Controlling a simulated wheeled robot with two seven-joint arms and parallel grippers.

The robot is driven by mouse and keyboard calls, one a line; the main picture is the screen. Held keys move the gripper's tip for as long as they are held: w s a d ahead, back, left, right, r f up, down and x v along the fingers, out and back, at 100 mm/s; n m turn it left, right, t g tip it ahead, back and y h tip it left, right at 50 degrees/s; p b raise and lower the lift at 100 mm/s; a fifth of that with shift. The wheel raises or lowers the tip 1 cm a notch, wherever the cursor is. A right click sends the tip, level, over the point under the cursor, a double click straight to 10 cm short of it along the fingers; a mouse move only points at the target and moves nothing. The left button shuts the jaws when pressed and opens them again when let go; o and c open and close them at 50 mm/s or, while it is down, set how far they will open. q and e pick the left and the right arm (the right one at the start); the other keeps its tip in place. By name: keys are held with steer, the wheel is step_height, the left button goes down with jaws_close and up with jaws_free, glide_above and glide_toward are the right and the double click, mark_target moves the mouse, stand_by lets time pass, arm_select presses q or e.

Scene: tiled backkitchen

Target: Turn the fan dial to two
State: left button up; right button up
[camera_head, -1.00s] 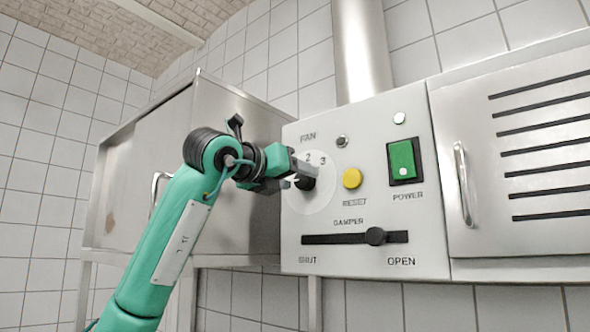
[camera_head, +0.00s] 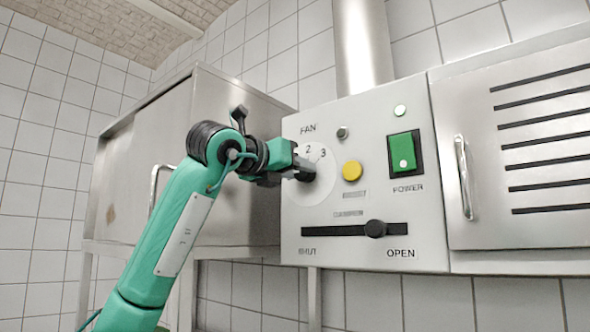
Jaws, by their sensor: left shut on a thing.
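The fan dial (camera_head: 306,174) is a dark knob on a pale round plate on the light grey control panel (camera_head: 350,280), under the word FAN. The marks 2 and 3 show above the knob; the rest of the scale is behind my gripper. My left gripper (camera_head: 300,170) comes in from the left and is shut on the knob. The fingers cover most of the knob, so I cannot tell which mark it points to. My right gripper is not in view.
Right of the dial are a yellow reset button (camera_head: 352,171) and a green power switch (camera_head: 403,153). Below is the damper slider (camera_head: 376,229), its knob right of centre. A steel cabinet (camera_head: 240,120) stands left, and a slatted door with a handle (camera_head: 464,178) is right.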

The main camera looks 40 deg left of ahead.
arm_select(q)
steer(key=shift+m+p, duration=2.35)
steer(key=shift+m, duration=6.15)
steer(key=shift+d+f, duration=0.1)
steer(key=o, duration=1)
